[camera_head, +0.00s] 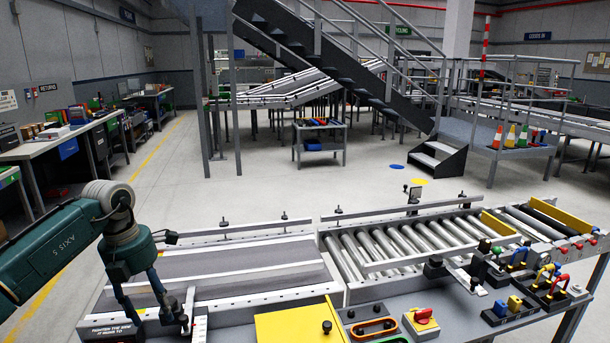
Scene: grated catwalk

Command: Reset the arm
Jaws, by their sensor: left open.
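My left arm comes in from the left edge, dark green with a grey joint. My left gripper (158,312) points down at the near left of the conveyor bench, with its two fingers apart and nothing visible between them. It is over or close to the front edge of the grey belt section (245,262); I cannot tell whether the fingertips touch anything. My right gripper is not in view.
A roller conveyor (395,250) runs right of the belt. A yellow plate (297,325), a red switch (422,318) and coloured-handled clamps (545,285) line the near edge. Behind are open floor, stairs (340,75), a small cart (320,140) and cones (510,137). Loaded workbenches (50,150) stand at left.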

